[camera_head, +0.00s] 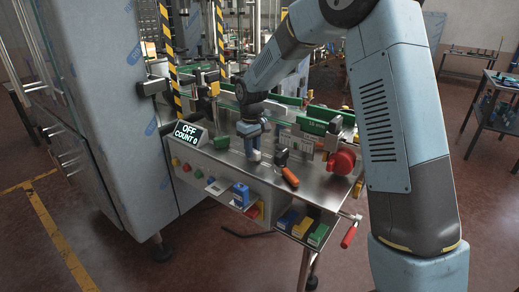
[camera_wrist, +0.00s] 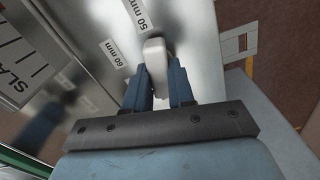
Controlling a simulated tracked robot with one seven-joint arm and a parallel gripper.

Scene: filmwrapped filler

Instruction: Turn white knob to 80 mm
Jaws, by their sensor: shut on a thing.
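The white knob (camera_wrist: 155,58) shows in the wrist view as a rounded pale handle between my two blue fingers. My gripper (camera_wrist: 160,90) is shut on it, with a finger on each side. A "50 mm" label (camera_wrist: 138,14) lies just beyond the knob's far end, and a "60 mm" label (camera_wrist: 114,55) lies to its left. No readable 80 mm mark shows. In the head view my gripper (camera_head: 252,154) points down at the steel machine top, and the knob is hidden or too small to tell there.
An orange-handled tool (camera_head: 288,176) lies right of my gripper, with a red round part (camera_head: 342,162) beyond it. A display (camera_head: 188,132) reads "OFF COUNT 0". Green guide rails (camera_head: 313,126) run behind. Small coloured boxes (camera_head: 302,227) sit on a shelf below the top.

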